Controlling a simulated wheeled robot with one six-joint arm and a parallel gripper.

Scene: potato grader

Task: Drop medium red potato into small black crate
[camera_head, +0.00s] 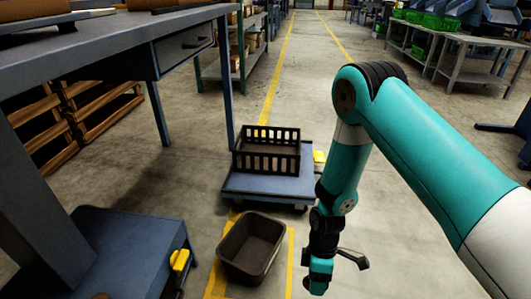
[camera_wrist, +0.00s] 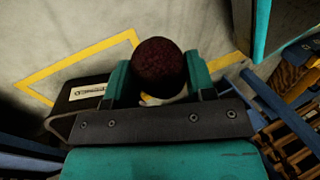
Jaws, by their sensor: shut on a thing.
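A round dark red potato (camera_wrist: 158,66) is held between the teal fingers of my gripper (camera_wrist: 160,74) in the wrist view. In the head view my gripper (camera_head: 318,283) hangs low, at the bottom, to the right of a small black crate (camera_head: 238,268). This crate has solid walls and stands on the floor; it looks empty from here. A dark crate with a white label (camera_wrist: 88,92) shows to the left of and below the fingers in the wrist view. The potato cannot be made out in the head view.
A black slatted crate (camera_head: 266,163) sits on a low blue cart (camera_head: 250,186) behind the small crate. A blue workbench (camera_head: 110,45) and a low blue stand (camera_head: 125,245) are on the left. Yellow lines mark the floor. Open floor lies beyond my arm.

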